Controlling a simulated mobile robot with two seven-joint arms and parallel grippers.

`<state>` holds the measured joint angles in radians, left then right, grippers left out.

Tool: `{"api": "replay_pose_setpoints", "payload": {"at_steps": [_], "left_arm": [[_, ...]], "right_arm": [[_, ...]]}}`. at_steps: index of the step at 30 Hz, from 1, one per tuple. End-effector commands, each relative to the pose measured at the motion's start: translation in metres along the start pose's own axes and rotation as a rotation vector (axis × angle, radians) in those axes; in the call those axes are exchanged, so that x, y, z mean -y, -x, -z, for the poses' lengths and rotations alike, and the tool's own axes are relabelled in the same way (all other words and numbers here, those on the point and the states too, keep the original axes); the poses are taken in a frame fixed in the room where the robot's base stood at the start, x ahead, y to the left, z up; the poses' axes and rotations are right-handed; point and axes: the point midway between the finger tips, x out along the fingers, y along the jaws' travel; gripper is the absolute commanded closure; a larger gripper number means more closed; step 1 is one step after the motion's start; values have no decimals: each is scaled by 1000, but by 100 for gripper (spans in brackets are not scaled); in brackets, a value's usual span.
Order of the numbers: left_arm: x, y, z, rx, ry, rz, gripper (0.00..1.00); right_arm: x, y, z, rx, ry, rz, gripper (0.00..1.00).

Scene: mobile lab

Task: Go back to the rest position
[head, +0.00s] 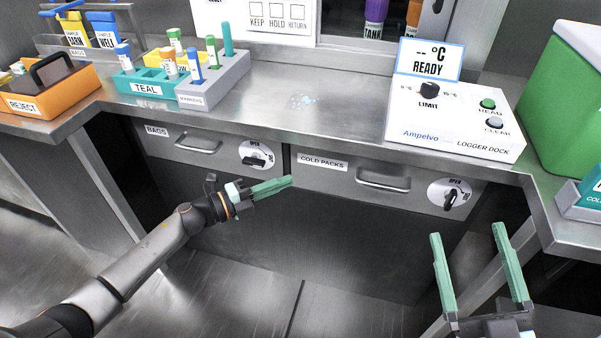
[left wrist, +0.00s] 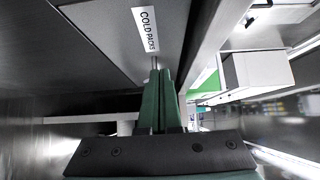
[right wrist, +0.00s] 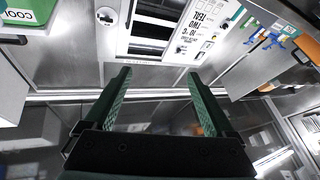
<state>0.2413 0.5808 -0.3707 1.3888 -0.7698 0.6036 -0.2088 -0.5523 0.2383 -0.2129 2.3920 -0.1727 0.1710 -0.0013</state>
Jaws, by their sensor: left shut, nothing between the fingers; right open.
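My left gripper (head: 272,188) is shut and empty in front of the drawers, below the counter edge. In the left wrist view its green fingers (left wrist: 160,100) lie together, with the COLD PACKS label (left wrist: 146,30) beyond them. My right gripper (head: 468,240) is open and empty at the lower right of the head view, below the counter. In the right wrist view its two green fingers (right wrist: 160,95) stand wide apart with nothing between them. Neither gripper visibly touches anything.
The steel counter (head: 340,115) holds a logger dock (head: 450,140), a teal rack (head: 150,88), a grey marker rack (head: 215,85) and an orange reject bin (head: 45,95). Below it are the BAGS drawer (head: 215,150) and the COLD PACKS drawer (head: 350,180), both closed. A green box (head: 565,100) stands far right.

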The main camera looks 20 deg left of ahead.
Motion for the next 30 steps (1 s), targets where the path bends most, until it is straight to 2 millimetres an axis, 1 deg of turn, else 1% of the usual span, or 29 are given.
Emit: {"api": "replay_pose_setpoints", "payload": {"at_steps": [1,3,6,12,14,17,19,20,21,24,27,30], "left_arm": [[0,9,1,-1,1,-2,100],[0,17,0,0,-1,-2,100],[0,25,1,-1,1,-1,100],[0,28,1,-2,0,1,100],[0,28,5,-2,12,8,100],[5,24,26,-2,83,50,100],[14,21,51,3,181,106,100],[20,20,64,7,235,136,100],[28,21,81,16,317,177,100],[54,28,116,47,538,281,100],[78,40,137,78,725,360,100],[97,53,150,104,874,420,100]], "right_arm": [[0,0,-5,24,-7,-1,11],[1,1,-10,46,-13,-1,11],[1,2,-16,67,-19,-2,11],[2,2,-19,79,-22,-2,11],[2,2,-19,78,-22,-1,11],[2,2,-19,77,-22,-1,11],[2,2,-18,77,-22,-1,11],[2,2,-18,77,-22,-1,11],[2,2,-18,76,-22,-1,11],[1,2,-18,76,-21,-1,11],[1,2,-18,75,-21,-1,11],[1,2,-18,75,-21,-1,11]]}}
